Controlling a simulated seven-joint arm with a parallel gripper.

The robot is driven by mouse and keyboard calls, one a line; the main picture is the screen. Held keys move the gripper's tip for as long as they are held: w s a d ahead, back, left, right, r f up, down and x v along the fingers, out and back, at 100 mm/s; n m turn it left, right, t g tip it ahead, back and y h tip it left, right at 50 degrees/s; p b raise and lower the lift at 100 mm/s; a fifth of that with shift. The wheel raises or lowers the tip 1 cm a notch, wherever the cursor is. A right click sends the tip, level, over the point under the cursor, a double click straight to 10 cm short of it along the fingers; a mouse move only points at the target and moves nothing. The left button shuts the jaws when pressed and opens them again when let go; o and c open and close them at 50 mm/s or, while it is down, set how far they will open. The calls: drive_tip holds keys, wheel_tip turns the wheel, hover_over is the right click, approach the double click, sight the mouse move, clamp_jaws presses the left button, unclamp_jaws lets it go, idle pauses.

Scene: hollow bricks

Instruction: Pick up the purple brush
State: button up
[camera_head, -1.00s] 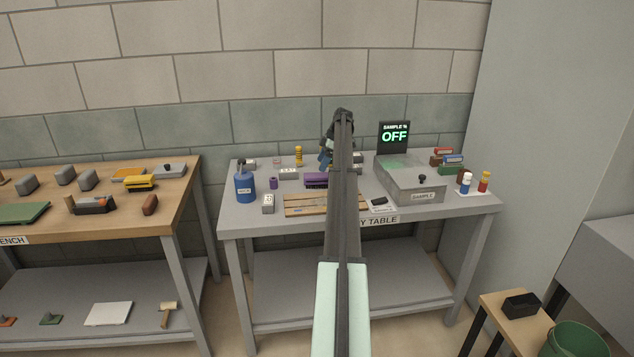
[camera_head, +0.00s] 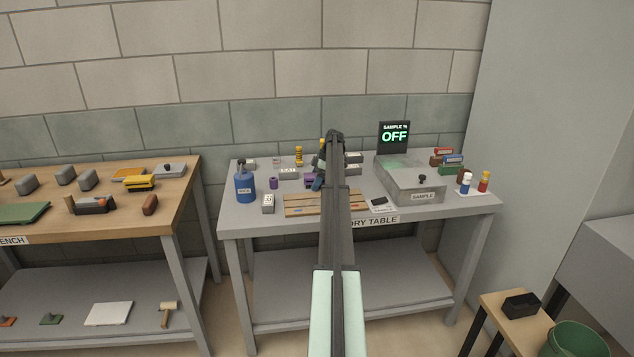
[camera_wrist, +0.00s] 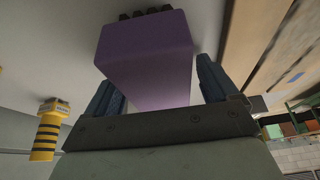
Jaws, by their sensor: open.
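The purple brush (camera_head: 308,177) lies on the grey table behind the slatted wooden rack, partly hidden by my arm and gripper in the head view. In the wrist view the purple brush (camera_wrist: 150,55) fills the upper middle, with dark bristle tufts at its far end. My gripper (camera_wrist: 158,85) is open, with one blue finger on each side of the brush. Whether either finger touches it I cannot tell. In the head view my gripper (camera_head: 319,181) is low over the table at the brush.
A blue bottle (camera_head: 244,187) and a small purple piece (camera_head: 273,183) stand to the left. The slatted wooden rack (camera_head: 300,209) is in front. A yellow-and-black striped object (camera_head: 298,155) stands behind, and the grey SAMPLE box (camera_head: 425,197) is to the right.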

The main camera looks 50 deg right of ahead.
drive_tip(key=shift+f, duration=0.1)
idle(0.4)
drive_tip(key=c, duration=1.1)
wheel_tip(320, 180, up, 10)
drive_tip(key=shift+r, duration=0.15)
